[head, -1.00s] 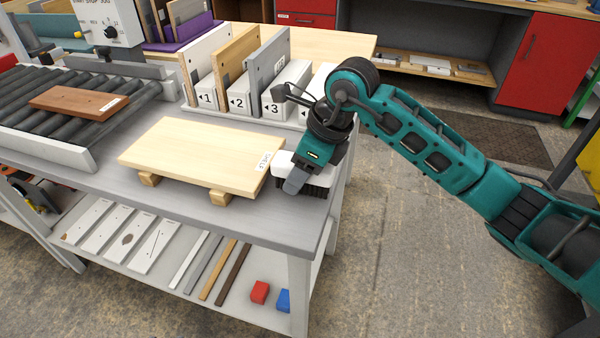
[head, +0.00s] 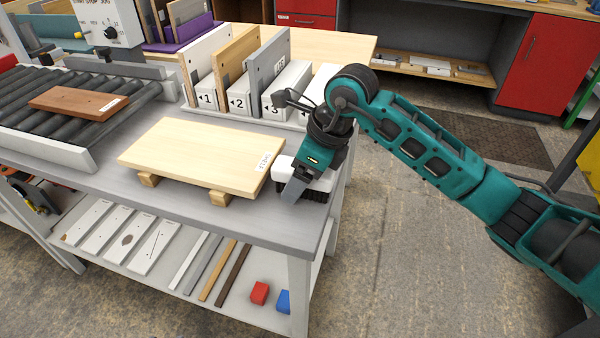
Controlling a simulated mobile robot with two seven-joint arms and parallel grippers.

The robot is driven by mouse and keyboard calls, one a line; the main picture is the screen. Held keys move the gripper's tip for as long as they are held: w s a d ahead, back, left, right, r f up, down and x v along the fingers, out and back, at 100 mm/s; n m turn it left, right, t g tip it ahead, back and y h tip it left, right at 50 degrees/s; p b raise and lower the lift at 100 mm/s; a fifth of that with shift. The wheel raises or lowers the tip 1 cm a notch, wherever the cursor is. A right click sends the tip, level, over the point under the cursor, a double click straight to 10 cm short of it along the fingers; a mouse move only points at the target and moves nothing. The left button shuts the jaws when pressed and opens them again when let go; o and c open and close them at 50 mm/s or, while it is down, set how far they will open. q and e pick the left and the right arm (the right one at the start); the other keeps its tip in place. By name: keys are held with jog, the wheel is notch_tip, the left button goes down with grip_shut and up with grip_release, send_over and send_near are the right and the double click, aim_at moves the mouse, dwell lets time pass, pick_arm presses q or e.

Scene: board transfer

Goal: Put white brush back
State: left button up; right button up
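The white brush (head: 325,183) with dark bristles is on the right end of the grey table, beside the pale wooden board. My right gripper (head: 293,190) is over the brush, pointing down, with a grey finger in front of its near side. The finger covers part of the brush, and the other finger is hidden, so I cannot tell whether the gripper is closed on it. The bristles appear to be at the table top. My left gripper is not in view.
The pale board (head: 195,155) rests on two wooden blocks just left of the brush. Numbered slots (head: 238,103) holding upright boards stand behind. A roller conveyor (head: 50,120) with a brown board is at left. The table's right edge is close to the brush.

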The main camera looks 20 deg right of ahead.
jog(key=v, duration=1)
jog(key=shift+s+d+r+p, duration=0.1)
jog(key=shift+d+r+p, duration=0.05)
jog(key=shift+r+p, duration=0.2)
jog(key=shift+s+d+r, duration=0.2)
jog(key=shift+r, duration=0.45)
